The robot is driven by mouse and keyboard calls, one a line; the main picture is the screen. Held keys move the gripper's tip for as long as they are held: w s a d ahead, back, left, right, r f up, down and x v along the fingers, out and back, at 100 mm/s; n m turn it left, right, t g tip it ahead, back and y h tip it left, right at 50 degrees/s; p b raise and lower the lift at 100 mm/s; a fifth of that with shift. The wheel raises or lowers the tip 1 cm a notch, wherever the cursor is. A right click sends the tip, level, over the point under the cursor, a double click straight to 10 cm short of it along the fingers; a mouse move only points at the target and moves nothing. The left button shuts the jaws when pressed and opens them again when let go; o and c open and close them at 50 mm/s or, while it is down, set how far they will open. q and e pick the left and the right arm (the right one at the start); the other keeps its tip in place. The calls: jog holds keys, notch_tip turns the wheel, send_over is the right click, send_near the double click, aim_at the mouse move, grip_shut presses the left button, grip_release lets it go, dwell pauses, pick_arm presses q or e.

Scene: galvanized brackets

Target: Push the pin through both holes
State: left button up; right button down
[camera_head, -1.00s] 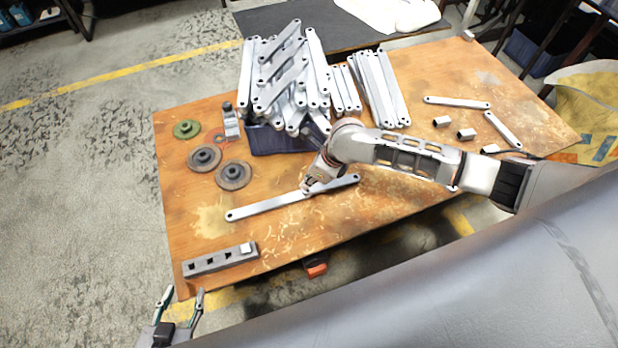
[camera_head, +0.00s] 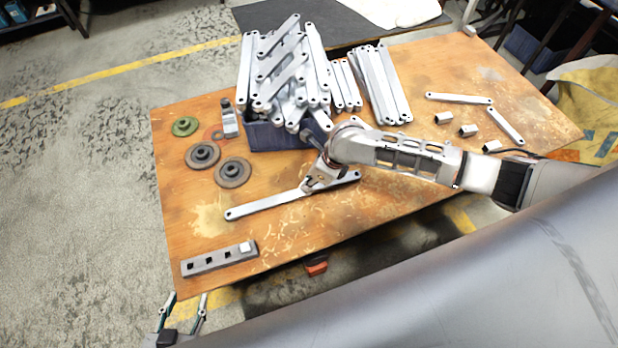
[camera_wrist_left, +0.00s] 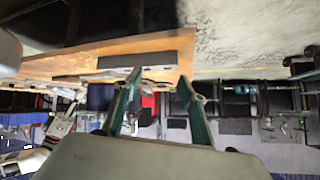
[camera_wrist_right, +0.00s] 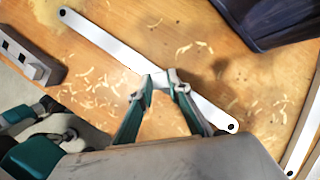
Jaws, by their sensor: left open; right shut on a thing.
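A long flat silver bar (camera_head: 265,206) with a hole at each end lies slantwise on the table; it also crosses the right wrist view (camera_wrist_right: 105,38). My right gripper (camera_head: 315,186) is down at the bar, toward its right end. In the right wrist view its fingertips (camera_wrist_right: 161,80) close on the bar between its two holes. My left gripper (camera_head: 187,297) is open and empty, off the table's front left corner, and shows in the left wrist view (camera_wrist_left: 161,78). No pin can be clearly made out.
A dark bin (camera_head: 262,137) heaped with silver bars stands at the back. A grey block (camera_head: 200,264) with square holes lies front left. Round discs (camera_head: 233,173) lie at left. Small grey blocks (camera_head: 468,130) and loose bars (camera_head: 458,99) lie at right. The front middle is clear.

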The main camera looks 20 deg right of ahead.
jog(key=shift+f+b, duration=0.35)
jog(key=shift+f, duration=0.35)
dwell(0.4)
